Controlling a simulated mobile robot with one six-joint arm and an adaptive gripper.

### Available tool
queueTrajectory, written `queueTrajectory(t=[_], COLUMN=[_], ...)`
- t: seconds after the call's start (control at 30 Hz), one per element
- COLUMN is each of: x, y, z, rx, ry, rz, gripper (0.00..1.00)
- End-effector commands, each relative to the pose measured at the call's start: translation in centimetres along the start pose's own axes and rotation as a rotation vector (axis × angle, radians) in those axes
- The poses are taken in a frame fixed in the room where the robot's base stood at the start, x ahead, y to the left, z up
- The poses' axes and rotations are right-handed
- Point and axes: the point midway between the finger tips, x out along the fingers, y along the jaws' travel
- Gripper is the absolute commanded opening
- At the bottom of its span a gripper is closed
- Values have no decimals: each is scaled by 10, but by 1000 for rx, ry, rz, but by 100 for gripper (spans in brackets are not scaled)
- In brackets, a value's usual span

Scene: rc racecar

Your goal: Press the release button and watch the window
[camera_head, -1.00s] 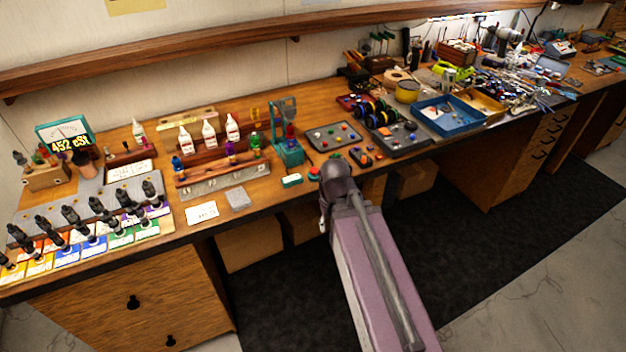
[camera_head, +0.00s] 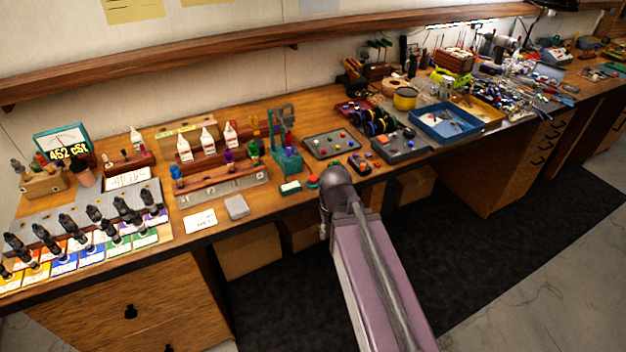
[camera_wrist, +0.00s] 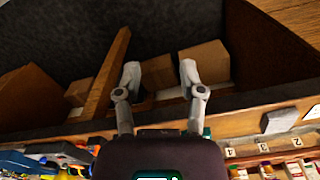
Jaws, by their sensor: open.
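A small red button (camera_head: 313,182) on a green base sits near the bench's front edge, just left of my arm's end. A small green-and-white block (camera_head: 290,187) lies left of it; I cannot tell whether it is the window. A teal stand (camera_head: 285,145) with a coloured vial rises behind them. In the wrist view my gripper (camera_wrist: 160,75) is open and empty, its fingers apart over the bench edge and the space below. My arm hides the fingers in the head view. No finger is seen touching the button.
A tray of coloured knobs (camera_head: 332,145) and a blue tray (camera_head: 445,122) stand to the right. White bottles (camera_head: 208,141) and a row of black-handled tools (camera_head: 90,225) stand left. Cardboard boxes (camera_wrist: 203,62) sit under the bench.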

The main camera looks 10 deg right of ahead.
Motion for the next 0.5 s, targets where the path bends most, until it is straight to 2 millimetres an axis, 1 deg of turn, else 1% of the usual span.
queueTrajectory(t=[0.27, 0.3, 0.37, 0.4, 0.43, 0.5], x=[0, 0, 0, 0, 0, 0], y=[0, 0, 0, 0, 0, 0], z=[0, 0, 0, 0, 0, 0], rx=[0, 0, 0, 0, 0, 0], ry=[0, 0, 0, 0, 0, 0], rz=[0, 0, 0, 0, 0, 0], gripper=[51, 39, 21, 10, 1, 0])
